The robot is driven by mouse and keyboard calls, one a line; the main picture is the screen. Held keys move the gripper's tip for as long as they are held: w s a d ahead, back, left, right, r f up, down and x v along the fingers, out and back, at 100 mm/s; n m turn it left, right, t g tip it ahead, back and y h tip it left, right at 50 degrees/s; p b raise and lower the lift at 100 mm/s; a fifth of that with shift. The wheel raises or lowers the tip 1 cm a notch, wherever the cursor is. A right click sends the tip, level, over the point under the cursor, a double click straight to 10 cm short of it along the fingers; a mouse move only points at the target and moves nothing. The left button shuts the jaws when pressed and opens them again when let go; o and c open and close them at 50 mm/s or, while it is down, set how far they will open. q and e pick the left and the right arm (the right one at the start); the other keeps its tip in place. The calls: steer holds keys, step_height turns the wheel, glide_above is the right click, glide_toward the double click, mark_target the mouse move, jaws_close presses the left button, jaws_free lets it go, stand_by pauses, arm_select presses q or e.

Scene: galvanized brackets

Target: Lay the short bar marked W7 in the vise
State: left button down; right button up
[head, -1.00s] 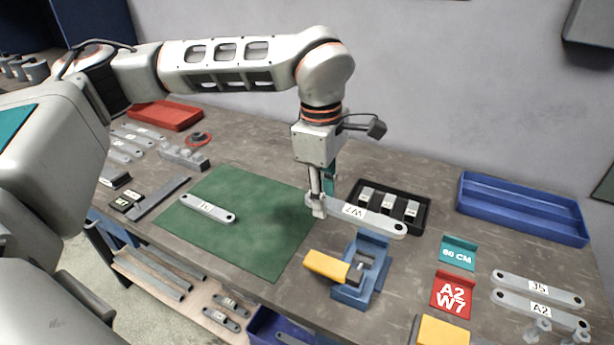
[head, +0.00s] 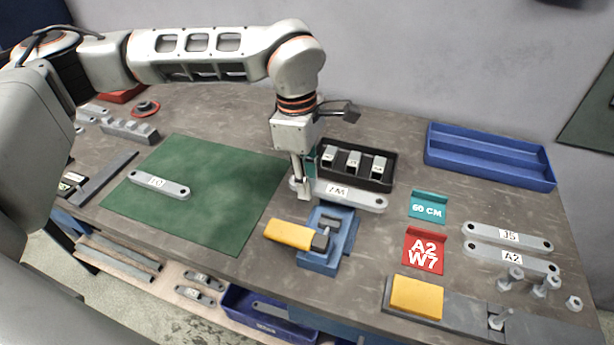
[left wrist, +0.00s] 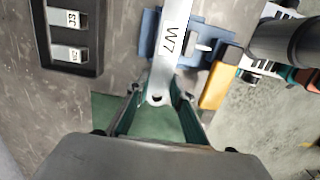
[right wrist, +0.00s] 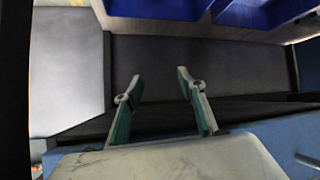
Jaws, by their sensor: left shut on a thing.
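The short bar marked W7 (head: 358,196) is a grey flat bar with rounded ends and a white label. My left gripper (head: 303,190) is shut on its left end, and the bar sticks out to the right. The bar also shows in the left wrist view (left wrist: 172,50), passing over part of the blue vise. The vise (head: 322,262), with a yellow-handled piece at its left, stands on the bench just in front of the bar in the head view. The bar appears held above the bench, apart from the vise. My right gripper (right wrist: 160,95) is open and empty.
A black tray (head: 387,186) with several marked blocks is behind the bar. A green mat (head: 215,215) with another bar (head: 160,186) lies left. Red (head: 424,250) and teal (head: 428,207) signs stand right of the vise, with bars J5 (head: 490,234) and A2 (head: 490,252) beyond.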

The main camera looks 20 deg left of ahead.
arm_select(q)
steer(key=shift+f+b, duration=0.35)
steer(key=shift+f, duration=0.35)
steer(key=shift+f+b, duration=0.6)
steer(key=shift+f, duration=0.9)
steer(key=shift+f+b, duration=0.45)
steer(key=shift+f, duration=0.05)
arm_select(e)
steer(key=shift+s+d+f, duration=0.1)
steer(key=shift+s+f, duration=0.1)
steer(key=shift+f, duration=0.7)
steer(key=shift+s+d+f, duration=0.1)
steer(key=shift+s+f, duration=0.05)
steer(key=shift+f, duration=0.75)
arm_select(q)
steer(key=c, duration=1.7)
jaws_free()
arm_select(e)
steer(key=shift+w, duration=0.15)
